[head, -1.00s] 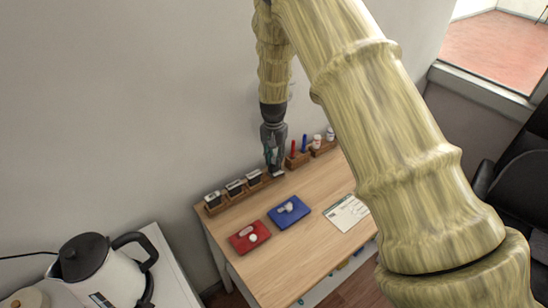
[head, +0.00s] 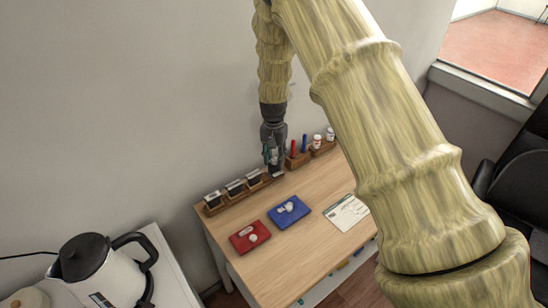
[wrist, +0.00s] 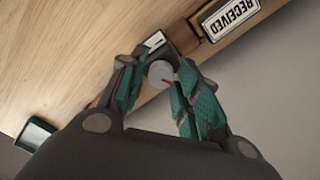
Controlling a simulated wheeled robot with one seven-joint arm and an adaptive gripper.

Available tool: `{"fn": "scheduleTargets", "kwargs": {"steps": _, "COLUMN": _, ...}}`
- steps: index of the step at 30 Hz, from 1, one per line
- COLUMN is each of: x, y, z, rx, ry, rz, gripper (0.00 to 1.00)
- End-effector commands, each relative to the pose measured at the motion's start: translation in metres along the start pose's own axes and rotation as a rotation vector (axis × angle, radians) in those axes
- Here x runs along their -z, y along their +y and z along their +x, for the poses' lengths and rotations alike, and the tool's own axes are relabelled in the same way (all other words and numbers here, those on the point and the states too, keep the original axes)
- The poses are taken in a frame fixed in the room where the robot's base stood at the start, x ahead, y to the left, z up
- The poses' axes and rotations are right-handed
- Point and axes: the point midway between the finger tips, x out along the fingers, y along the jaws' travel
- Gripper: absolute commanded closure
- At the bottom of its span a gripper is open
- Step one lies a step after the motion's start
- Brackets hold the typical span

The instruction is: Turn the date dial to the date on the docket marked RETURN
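The date dial (wrist: 160,73) is a small round grey knob with a red pointer line, in the wrist view. My gripper (wrist: 161,68) has its dark and teal fingers on both sides of the knob, seemingly touching it. A small white plate with a dark mark (wrist: 155,40) is just past the fingertips; its print is unreadable. In the head view my gripper (head: 273,168) is low at the back edge of the desk, hiding the dial. A printed paper sheet (head: 346,213) lies on the desk at right. Its text is too small to read, and I cannot make out RETURN.
A wooden rack with several black stamps (head: 235,188) stands left of my gripper. A RECEIVED label (wrist: 231,15) shows in the wrist view. Pens (head: 293,148) and small bottles (head: 317,140) stand right. A kettle (head: 100,270) is lower left.

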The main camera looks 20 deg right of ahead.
Motion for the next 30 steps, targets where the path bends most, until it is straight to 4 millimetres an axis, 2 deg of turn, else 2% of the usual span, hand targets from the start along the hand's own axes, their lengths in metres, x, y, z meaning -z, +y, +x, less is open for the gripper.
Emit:
{"fn": "scheduleTargets", "kwargs": {"steps": 10, "x": 0.000, "y": 0.000, "z": 0.000, "rx": 0.000, "ry": 0.000, "rz": 0.000, "gripper": 0.54}}
{"fn": "scheduleTargets", "kwargs": {"steps": 14, "x": 0.000, "y": 0.000, "z": -0.007, "rx": 0.001, "ry": 0.001, "rz": 0.000, "gripper": 0.54}}
{"fn": "scheduleTargets", "kwargs": {"steps": 17, "x": 0.001, "y": 0.000, "z": -0.018, "rx": 0.001, "ry": 0.002, "rz": 0.000, "gripper": 0.54}}
{"fn": "scheduleTargets", "kwargs": {"steps": 30, "x": 0.000, "y": 0.000, "z": -0.095, "rx": 0.001, "ry": 0.002, "rz": -0.001, "gripper": 0.54}}
